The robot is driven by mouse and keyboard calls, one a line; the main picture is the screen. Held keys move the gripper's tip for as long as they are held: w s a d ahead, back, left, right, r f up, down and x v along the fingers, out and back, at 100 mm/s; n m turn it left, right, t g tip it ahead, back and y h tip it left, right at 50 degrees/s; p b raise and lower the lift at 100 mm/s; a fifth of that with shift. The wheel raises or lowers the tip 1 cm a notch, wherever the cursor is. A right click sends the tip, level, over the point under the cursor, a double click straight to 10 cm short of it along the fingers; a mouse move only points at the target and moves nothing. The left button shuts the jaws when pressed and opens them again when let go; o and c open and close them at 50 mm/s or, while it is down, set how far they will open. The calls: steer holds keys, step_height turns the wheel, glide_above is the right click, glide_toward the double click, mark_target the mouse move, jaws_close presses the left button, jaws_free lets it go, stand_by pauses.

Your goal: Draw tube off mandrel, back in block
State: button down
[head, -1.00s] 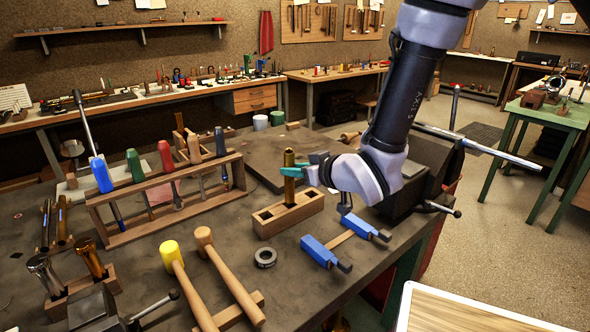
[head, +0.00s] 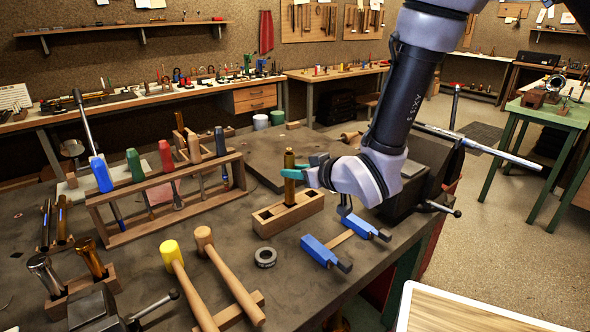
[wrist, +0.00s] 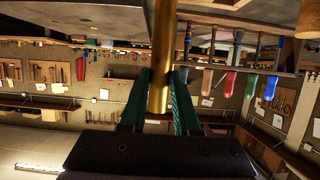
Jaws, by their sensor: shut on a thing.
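The brass tube (head: 289,160) stands upright in the wooden block (head: 309,207), its lower end at a hole near the block's middle. My gripper (head: 292,174) reaches in from the right, its green fingers shut around the tube above the block. In the wrist view, the tube (wrist: 164,50) runs between the fingers of my gripper (wrist: 159,100). The bottom of the tube is hidden in or behind the block. The steel mandrel (head: 490,149) is a long bare rod at the right, sticking out level over the floor, apart from the tube.
A blue clamp (head: 322,252) and a dark ring (head: 265,257) lie in front of the block. Two mallets (head: 234,284) lie nearer. A wooden tool rack (head: 150,200) with coloured handles stands to the left. A dark vise (head: 410,200) is behind my wrist.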

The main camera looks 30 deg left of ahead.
mark_target(293, 186)
steer(key=shift+f, duration=2.2)
steer(key=c, duration=0.6)
jaws_free()
steer(key=shift+o, duration=0.2)
steer(key=v, duration=1)
steer(key=shift+s+d, duration=0.15)
steer(key=shift+d, duration=0.2)
steer(key=shift+r, duration=0.15)
